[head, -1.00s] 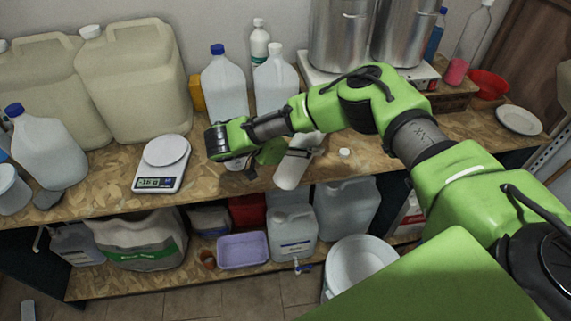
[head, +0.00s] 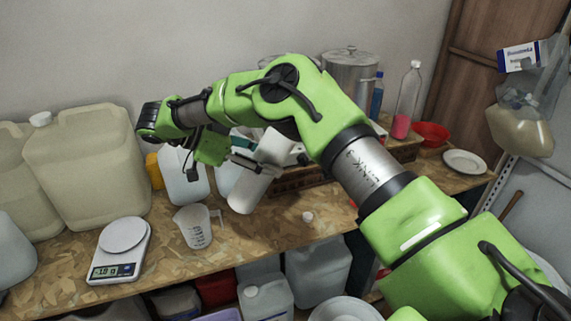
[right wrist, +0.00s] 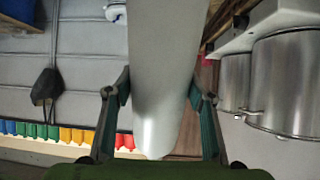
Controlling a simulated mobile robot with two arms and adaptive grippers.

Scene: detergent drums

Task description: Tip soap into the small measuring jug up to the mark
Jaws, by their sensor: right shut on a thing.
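The small measuring jug (head: 197,230) is clear with printed marks and a handle on its right. It stands upright on the wooden bench; I cannot make out any soap in it. My right gripper (head: 252,163) is shut on a plain white bottle (head: 246,192), holding it above the bench, behind and to the right of the jug. The bottle leans in the head view, and its mouth cannot be made out. In the right wrist view the bottle (right wrist: 165,60) sits between the two fingers (right wrist: 160,88). My left gripper is out of view.
A digital scale (head: 118,268) stands left of the jug. A small white cap (head: 307,216) lies to its right. Large drums (head: 88,165) stand at the back left, with a metal pot (head: 350,78), pink-bottomed bottle (head: 404,100), red bowl (head: 432,133) and plate (head: 465,162) towards the right.

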